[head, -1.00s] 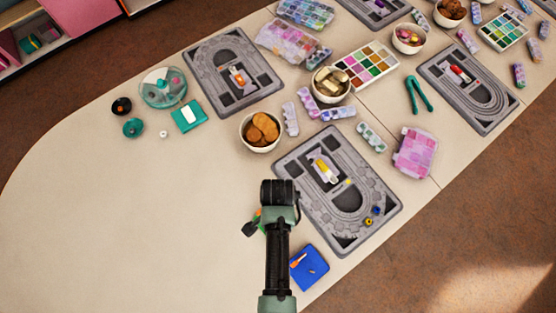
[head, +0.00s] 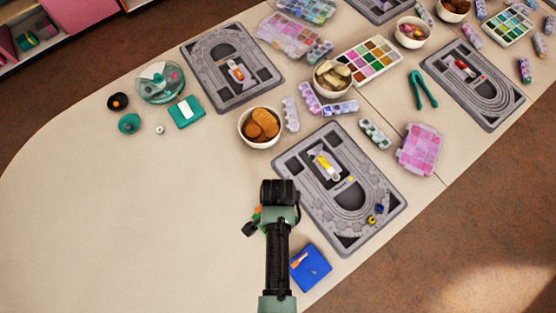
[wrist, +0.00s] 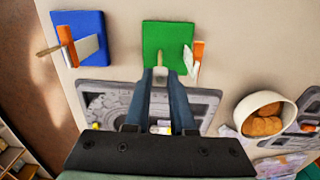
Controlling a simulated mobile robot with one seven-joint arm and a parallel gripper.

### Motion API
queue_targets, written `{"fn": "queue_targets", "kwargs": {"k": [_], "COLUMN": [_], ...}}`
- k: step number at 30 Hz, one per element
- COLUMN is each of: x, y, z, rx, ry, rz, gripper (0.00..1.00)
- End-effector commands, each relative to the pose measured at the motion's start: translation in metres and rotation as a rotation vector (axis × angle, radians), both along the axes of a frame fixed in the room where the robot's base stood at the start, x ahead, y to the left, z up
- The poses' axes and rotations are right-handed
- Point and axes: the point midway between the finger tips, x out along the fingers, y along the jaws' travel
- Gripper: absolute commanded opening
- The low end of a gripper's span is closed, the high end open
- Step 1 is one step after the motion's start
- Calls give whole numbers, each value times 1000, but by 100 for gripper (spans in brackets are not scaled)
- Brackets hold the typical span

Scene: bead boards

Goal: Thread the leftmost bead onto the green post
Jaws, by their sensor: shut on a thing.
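A green board (wrist: 165,36) lies below my gripper in the wrist view. A short pale post seems to stand on it, at the fingertips. My gripper (wrist: 160,73) is shut on a small pale thing, likely a bead, right at this post; I cannot tell whether it is around the post or above it. In the head view my arm (head: 278,230) hides the gripper and most of the green board. A blue bead (head: 371,221) and a yellow bead (head: 379,208) lie near the front right end of the grey bead board (head: 385,220).
A blue board (head: 310,267) with an orange and white tag on it lies right of my arm; it shows in the wrist view (wrist: 92,22) with a tan post. A bowl of brown pieces (head: 261,128) stands behind.

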Motion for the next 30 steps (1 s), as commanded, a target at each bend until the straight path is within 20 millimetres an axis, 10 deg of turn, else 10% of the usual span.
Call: {"fn": "queue_targets", "kwargs": {"k": [30], "x": [0], "y": [0], "z": [-12], "rx": [0], "ry": [0], "rz": [0], "gripper": [0]}}
